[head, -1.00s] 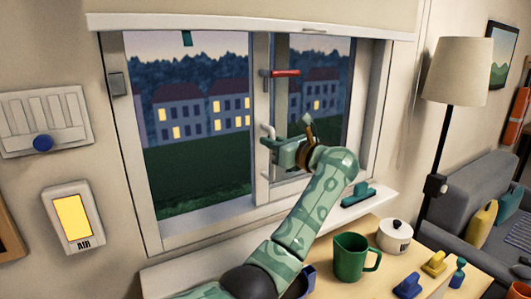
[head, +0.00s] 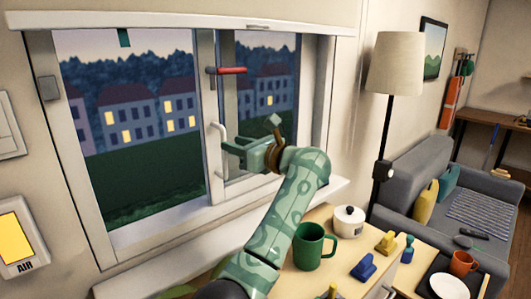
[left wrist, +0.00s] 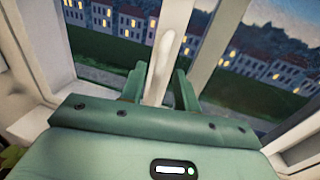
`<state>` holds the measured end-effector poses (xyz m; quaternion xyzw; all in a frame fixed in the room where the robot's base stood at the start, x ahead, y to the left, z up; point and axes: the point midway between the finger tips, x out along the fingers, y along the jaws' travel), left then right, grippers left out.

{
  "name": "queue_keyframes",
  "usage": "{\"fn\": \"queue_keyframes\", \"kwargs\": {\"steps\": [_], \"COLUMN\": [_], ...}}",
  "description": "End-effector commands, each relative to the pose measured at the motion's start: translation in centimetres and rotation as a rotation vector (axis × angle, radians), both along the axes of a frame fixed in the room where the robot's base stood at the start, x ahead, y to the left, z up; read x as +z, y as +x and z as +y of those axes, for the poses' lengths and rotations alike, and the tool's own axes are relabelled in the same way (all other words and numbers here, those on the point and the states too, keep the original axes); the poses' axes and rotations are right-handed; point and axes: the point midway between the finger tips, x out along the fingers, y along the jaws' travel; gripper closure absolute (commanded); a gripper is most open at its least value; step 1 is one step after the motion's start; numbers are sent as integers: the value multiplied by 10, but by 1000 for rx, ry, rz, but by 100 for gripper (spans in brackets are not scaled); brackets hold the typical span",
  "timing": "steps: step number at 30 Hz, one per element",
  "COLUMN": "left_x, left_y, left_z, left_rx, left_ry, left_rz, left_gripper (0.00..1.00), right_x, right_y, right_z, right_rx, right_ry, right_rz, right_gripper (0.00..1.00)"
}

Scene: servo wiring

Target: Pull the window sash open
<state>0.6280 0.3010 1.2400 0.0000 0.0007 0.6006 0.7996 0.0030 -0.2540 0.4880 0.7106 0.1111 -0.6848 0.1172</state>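The window sash (head: 207,105) has a white frame and looks out on a dusk scene with lit houses. I cannot tell whether it stands slightly open. A white upright handle (head: 217,135) is on its right stile, and it also shows in the left wrist view (left wrist: 164,60). A red lever (head: 228,70) sits higher up. My left gripper (head: 228,146) is at the handle's lower part. In the left wrist view its two fingers (left wrist: 160,88) stand apart, one on each side of the white handle, with a gap showing at the right finger. My right gripper is out of view.
A wooden cabinet top below the window holds a green mug (head: 309,246), a white lidded pot (head: 348,221) and yellow and blue items. A floor lamp (head: 394,65) and grey sofa (head: 465,195) stand at the right. An AIR panel (head: 15,238) is on the left wall.

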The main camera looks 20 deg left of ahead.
Motion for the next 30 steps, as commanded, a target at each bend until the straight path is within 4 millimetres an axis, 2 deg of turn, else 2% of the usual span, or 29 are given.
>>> {"fn": "queue_keyframes", "kwargs": {"steps": [1, 6, 12, 18, 30], "left_x": [0, 0, 1, 0, 0], "left_y": [-4, -17, -27, -31, -31], "left_z": [-16, -60, -94, -107, -107], "left_rx": [-5, -4, 0, 0, 0], "left_ry": [-4, -4, 0, -1, -1], "left_rz": [0, 0, 1, 1, 0], "left_gripper": [68, 68, 68, 68, 68], "right_x": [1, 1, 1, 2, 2], "right_y": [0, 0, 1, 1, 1], "right_z": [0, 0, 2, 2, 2], "right_rx": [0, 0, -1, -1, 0], "right_ry": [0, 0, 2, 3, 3], "right_rz": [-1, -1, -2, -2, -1], "right_gripper": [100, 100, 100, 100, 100]}}
